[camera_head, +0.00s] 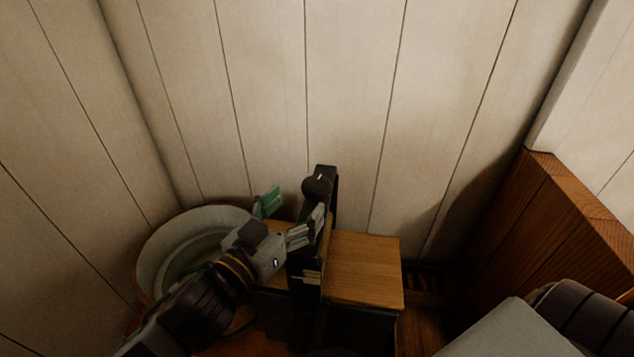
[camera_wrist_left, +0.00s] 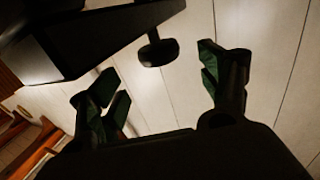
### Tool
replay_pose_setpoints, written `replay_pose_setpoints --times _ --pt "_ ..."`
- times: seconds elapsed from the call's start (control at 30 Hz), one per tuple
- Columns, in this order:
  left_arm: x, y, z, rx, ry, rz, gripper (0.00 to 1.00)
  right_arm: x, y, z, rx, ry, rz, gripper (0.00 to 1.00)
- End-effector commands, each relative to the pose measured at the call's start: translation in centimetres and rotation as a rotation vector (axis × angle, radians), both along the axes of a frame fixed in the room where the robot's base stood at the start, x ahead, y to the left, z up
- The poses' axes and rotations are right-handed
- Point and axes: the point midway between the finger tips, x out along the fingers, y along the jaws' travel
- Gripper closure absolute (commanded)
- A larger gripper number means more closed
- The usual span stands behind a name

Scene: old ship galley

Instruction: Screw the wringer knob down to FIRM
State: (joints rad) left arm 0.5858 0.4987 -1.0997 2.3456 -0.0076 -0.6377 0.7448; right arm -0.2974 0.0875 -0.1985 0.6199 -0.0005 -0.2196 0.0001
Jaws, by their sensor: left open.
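The wringer (camera_head: 297,318) is a dark upright frame near the back wall. Its dark round knob (camera_head: 317,185) sits at the top, with a small pale mark on it. My left gripper (camera_head: 287,216) is open and empty, just left of the frame and a little below the knob. In the left wrist view the knob (camera_wrist_left: 158,51) hangs on a short stem from a dark bar, beyond and between the spread green-padded fingers (camera_wrist_left: 160,82). It looks apart from both fingers. No FIRM marking is readable. My right gripper is not in view.
A pale round tub (camera_head: 158,237) stands left of the wringer, partly under my left arm. A wooden board (camera_head: 364,268) lies to its right. Plank walls (camera_head: 345,90) close in behind and at left. A brown wooden panel (camera_head: 570,220) stands at right.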

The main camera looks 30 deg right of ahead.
Motion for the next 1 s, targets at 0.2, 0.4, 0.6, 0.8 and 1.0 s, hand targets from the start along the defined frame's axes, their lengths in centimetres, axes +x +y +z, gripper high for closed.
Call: replay_pose_setpoints --times 0.2,0.4,0.6,0.8,1.0 --pt "1.2 -1.9 0.1 -0.001 0.000 -0.001 0.22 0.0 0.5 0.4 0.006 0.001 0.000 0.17" --pt "2.3 -3.6 0.1 -0.001 -0.001 -0.001 0.22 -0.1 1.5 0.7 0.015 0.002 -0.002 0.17" --pt "3.3 -5.2 0.1 -0.001 -0.001 -0.002 0.22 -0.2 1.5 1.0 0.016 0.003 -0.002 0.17" --pt "4.2 -6.5 0.1 0.000 -0.001 0.000 0.22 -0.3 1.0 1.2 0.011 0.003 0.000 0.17" --pt "4.6 -7.1 0.0 0.000 0.000 0.000 0.22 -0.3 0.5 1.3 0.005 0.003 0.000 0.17"
